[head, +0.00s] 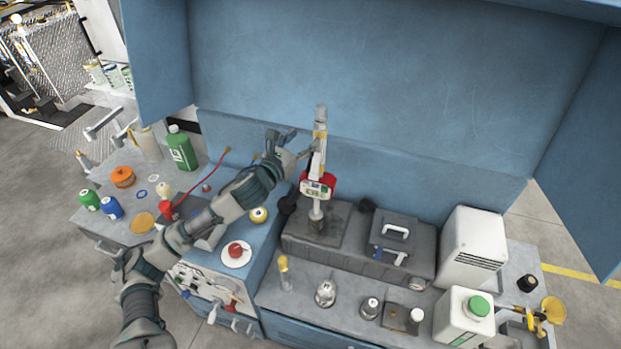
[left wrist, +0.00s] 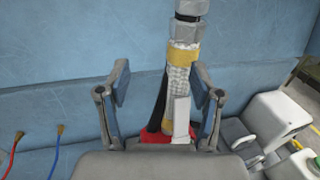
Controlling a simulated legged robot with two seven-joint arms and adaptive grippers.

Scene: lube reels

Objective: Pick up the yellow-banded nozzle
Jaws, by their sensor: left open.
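The yellow-banded nozzle (head: 320,138) stands upright above a red-collared unit (head: 317,186) on the dark block at the back of the bench. In the left wrist view the nozzle (left wrist: 183,58) shows a grey top, a yellow band and a pale ribbed body. My left gripper (head: 296,142) is open, just left of the nozzle in the head view. In the left wrist view its two fingers (left wrist: 161,100) appear on either side of the nozzle's body; contact is not visible. The nozzle's lower end is partly hidden by the gripper. My right gripper is not in view.
The blue back panel (head: 400,90) rises close behind the nozzle. A dark block (head: 355,255) with a handled box (head: 392,238) lies below. A white unit (head: 473,248) and a green-capped container (head: 462,318) stand at right. Bottles and jars crowd the left bench.

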